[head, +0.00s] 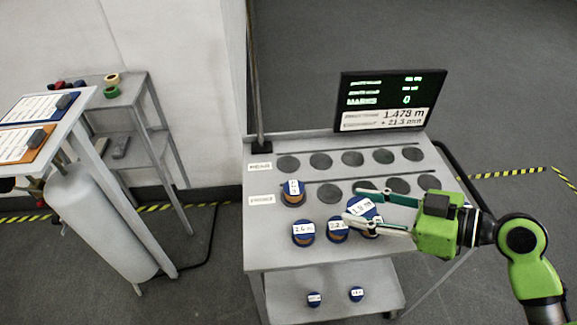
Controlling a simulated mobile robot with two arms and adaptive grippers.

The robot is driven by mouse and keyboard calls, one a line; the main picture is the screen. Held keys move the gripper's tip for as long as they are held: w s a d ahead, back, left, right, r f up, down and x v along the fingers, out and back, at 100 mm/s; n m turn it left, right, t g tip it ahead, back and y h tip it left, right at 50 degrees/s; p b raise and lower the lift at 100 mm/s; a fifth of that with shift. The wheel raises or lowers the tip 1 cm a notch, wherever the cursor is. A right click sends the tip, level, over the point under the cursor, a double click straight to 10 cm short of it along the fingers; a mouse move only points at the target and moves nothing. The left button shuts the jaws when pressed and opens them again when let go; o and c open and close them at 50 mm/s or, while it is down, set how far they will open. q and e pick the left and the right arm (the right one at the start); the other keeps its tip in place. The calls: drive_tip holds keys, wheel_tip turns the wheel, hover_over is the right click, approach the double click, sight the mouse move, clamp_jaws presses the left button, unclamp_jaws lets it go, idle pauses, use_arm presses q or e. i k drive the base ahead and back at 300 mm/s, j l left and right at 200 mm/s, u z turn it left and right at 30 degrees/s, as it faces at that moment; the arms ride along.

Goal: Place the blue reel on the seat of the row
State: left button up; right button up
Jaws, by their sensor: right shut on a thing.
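My right gripper (372,212) reaches in from the right over the cart's top. It is shut on a blue reel (359,205) with a white label; the fingers hide part of it, and I cannot tell whether it touches the surface. Two rows of dark round seats are on the cart top. The back row (321,160) is empty. Two more labelled blue reels, one (303,230) and another (337,228), stand in front of that row. My left gripper is out of view.
A black display (390,100) stands at the cart's back edge, and a thin pole rises at its back left corner. Two small blue reels (314,299) (356,294) are on the lower shelf. A sloped stand (72,115) and grey shelf unit are at left.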

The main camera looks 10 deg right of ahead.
sight(288, 163)
drive_tip(key=i+j+z, duration=0.15)
drive_tip(key=j+z, duration=0.15)
drive_tip(key=j, duration=0.4)
drive_tip(key=j+z, duration=0.25)
drive_tip(key=j, duration=0.45)
drive_tip(key=i+j+z, duration=0.55)
drive_tip(key=j, duration=0.25)
drive_tip(key=i, duration=0.05)
